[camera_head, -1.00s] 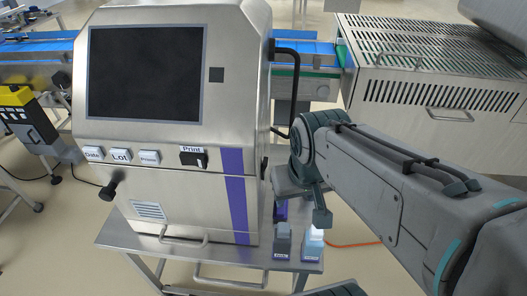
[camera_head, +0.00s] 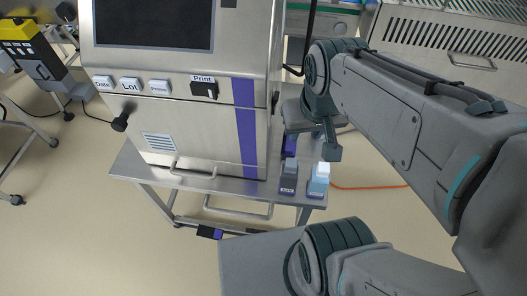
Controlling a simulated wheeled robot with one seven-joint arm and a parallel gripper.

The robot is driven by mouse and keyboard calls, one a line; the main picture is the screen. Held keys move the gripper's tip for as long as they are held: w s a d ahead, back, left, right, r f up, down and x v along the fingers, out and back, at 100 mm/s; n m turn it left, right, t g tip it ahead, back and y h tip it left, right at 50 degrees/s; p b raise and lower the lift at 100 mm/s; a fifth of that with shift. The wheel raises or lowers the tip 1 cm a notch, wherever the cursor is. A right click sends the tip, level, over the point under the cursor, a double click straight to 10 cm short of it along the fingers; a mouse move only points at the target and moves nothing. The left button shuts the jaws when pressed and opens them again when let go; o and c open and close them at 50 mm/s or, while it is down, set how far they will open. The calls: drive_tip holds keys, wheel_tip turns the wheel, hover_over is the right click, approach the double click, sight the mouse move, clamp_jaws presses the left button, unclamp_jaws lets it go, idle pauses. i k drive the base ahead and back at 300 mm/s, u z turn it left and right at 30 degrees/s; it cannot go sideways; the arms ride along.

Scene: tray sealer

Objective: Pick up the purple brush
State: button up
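A small dark purple item (camera_head: 289,146) stands on the steel table ledge beside the machine, behind a grey block; it is partly hidden, and I cannot tell if it is the brush. The end of my arm, with my gripper (camera_head: 330,148), hangs over the right end of the table, close to the purple item. Its fingers are not clearly visible, so open or shut cannot be told.
A grey block (camera_head: 288,178) and a blue-and-white block (camera_head: 318,181) stand on the table's (camera_head: 232,186) right corner. The tray sealer (camera_head: 190,120) with its purple stripe is to their left. An orange cable (camera_head: 370,187) lies on the floor at right.

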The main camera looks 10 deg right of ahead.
sight(288, 149)
drive_tip(key=u, duration=0.45)
drive_tip(key=k, duration=2.45)
drive_tip(key=z, duration=0.35)
drive_tip(key=i, duration=0.4)
drive_tip(key=z, duration=0.1)
